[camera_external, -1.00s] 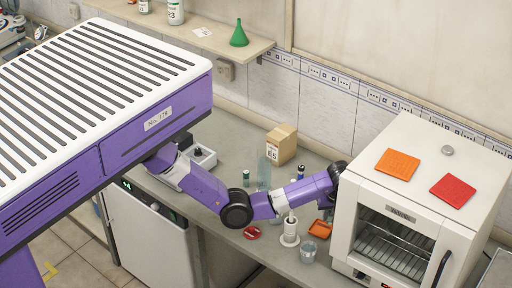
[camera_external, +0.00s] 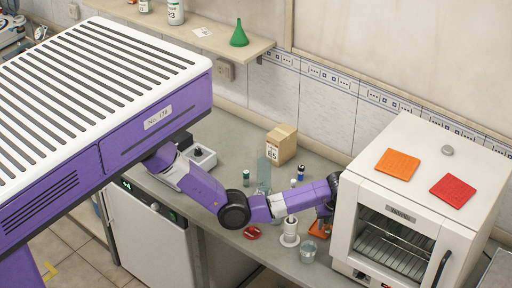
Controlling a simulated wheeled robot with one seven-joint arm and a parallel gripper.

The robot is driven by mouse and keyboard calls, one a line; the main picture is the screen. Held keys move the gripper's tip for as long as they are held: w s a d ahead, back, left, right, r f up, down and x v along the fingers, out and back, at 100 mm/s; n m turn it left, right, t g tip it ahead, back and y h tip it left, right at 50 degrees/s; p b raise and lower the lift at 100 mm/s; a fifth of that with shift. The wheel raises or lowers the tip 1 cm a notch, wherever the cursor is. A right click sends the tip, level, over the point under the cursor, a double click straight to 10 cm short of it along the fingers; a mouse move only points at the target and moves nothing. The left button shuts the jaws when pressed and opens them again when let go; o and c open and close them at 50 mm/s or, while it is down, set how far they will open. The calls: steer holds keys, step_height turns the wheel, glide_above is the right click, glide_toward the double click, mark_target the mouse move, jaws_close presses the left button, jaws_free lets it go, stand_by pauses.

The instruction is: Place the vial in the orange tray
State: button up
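The orange tray (camera_external: 317,232) lies on the bench just left of the white oven, partly covered by my gripper. My gripper (camera_external: 323,217) points down at the end of my purple arm, over or at the tray. Its fingers are too small and dark to show whether they are open or hold something. I cannot tell which object is the vial. A small dark green bottle (camera_external: 246,177) and a blue bottle with a white label (camera_external: 301,173) stand behind my arm, with a small white-capped piece (camera_external: 293,183) near the blue one.
A white stand (camera_external: 290,236) and a glass beaker (camera_external: 308,251) stand close to the tray. A red dish (camera_external: 252,232) lies nearer the front edge. The oven (camera_external: 400,215) blocks the right side. A cardboard box (camera_external: 283,145) stands behind.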

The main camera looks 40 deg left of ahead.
steer(key=p+v, duration=0.1)
steer(key=v, duration=1.1)
steer(key=shift+r, duration=0.15)
steer(key=shift+w, duration=0.1)
